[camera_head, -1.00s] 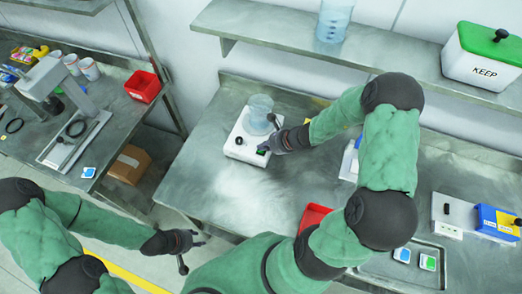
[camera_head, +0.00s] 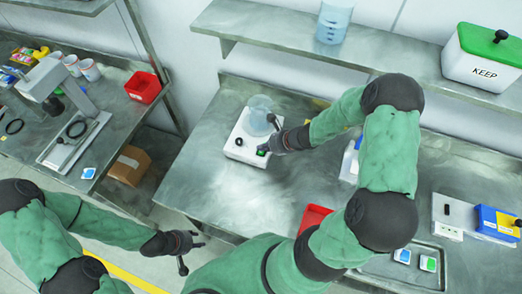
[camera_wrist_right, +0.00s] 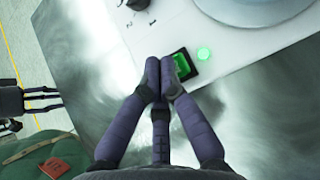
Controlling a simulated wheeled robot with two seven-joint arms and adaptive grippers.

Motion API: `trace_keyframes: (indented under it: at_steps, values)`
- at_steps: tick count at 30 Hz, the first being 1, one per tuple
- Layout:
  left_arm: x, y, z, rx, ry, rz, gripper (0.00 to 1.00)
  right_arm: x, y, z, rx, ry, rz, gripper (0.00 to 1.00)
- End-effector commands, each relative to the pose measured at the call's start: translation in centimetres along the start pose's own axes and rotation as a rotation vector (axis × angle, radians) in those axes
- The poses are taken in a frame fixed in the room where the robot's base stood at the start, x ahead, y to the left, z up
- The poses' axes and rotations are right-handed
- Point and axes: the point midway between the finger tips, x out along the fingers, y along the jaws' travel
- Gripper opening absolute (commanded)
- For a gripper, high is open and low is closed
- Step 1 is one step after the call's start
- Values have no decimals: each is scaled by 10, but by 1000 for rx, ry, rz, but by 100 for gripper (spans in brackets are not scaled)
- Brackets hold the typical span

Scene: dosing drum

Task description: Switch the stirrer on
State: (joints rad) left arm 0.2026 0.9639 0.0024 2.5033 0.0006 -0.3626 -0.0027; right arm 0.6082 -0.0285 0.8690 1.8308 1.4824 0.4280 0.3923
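The stirrer (camera_head: 236,150) is a white box on the steel bench, with a clear beaker (camera_head: 260,112) on top. A black knob sits on its front; in the right wrist view the knob (camera_wrist_right: 138,4) has numbers beside it. A green rocker switch (camera_wrist_right: 182,66) in a black frame looks lit, and a small round green lamp (camera_wrist_right: 204,54) beside it glows. My right gripper (camera_wrist_right: 163,90) is shut and empty, its fingertips at the switch's edge, covering part of it; contact is unclear. My left gripper (camera_head: 190,250) is open and empty, in front of the bench.
A shelf with a blue container (camera_head: 334,22) and a white KEEP box (camera_head: 488,55) runs above the bench. A red bin (camera_head: 314,217) and a tray (camera_head: 440,262) lie near my right arm. The bench left of the stirrer is clear.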

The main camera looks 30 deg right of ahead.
Motion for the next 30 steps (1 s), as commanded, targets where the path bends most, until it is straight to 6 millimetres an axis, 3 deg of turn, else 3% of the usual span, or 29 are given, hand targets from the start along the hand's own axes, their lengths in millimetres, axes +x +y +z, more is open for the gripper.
trace_keyframes:
  at_steps: [18, 30]
  values:
    - [-11, 4, 0, 0, 0, 0, 40, -9, -4, 9, 1, 0, 0, 0]
    - [-40, 14, 1, 0, 0, 0, 40, -32, -12, 31, 1, 0, 0, 0]
